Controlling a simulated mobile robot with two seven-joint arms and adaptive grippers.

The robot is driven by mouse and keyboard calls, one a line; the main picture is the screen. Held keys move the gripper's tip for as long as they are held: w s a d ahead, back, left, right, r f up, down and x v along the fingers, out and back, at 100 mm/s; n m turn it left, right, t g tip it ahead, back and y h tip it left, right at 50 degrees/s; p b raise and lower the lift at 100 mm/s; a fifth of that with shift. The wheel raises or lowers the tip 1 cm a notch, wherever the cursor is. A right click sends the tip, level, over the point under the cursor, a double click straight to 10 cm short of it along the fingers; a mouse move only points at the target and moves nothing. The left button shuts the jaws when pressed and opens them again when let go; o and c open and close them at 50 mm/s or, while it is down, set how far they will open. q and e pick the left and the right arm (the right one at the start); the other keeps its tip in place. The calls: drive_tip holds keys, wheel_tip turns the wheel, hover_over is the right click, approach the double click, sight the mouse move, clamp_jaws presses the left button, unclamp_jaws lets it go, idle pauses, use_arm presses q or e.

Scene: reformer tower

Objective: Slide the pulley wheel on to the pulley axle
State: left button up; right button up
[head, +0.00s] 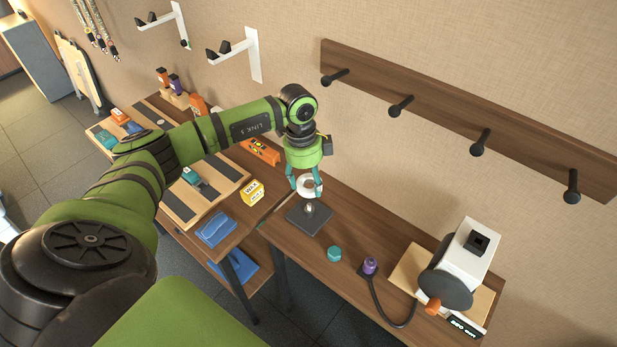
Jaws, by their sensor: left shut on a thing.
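The pulley wheel (307,190), a small white ring with a dark centre, is between the fingertips of my left gripper (306,181). My left gripper points down and is shut on the wheel. The pulley axle (311,207) is a short, pale metal post standing on a dark square base plate (304,221) on the wooden bench. In the head view the wheel appears just above the axle's top. I cannot tell how exactly they line up or how large the gap is. My right gripper is not in view.
On the bench (292,249) to the right are a teal cap (334,253), a purple knob (370,266) with a cable and a white grinder-like machine (463,261). A yellow wax box (252,192) stands left. A rail with black pegs (470,112) hangs on the wall behind.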

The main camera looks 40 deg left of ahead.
sight(309, 207)
use_arm(q)
drive_tip(key=shift+f+b, duration=0.45)
drive_tip(key=shift+f, duration=0.35)
wheel_tip(309, 207, down, 3)
drive_tip(key=shift+f+b, duration=0.15)
drive_tip(key=shift+b, duration=0.95)
drive_tip(key=shift+f, duration=0.45)
drive_tip(key=shift+f, duration=0.1)
drive_tip(key=shift+f+b, duration=1.65)
drive_tip(key=shift+f, duration=1.05)
drive_tip(key=o, duration=1.8)
drive_tip(key=shift+c, duration=0.2)
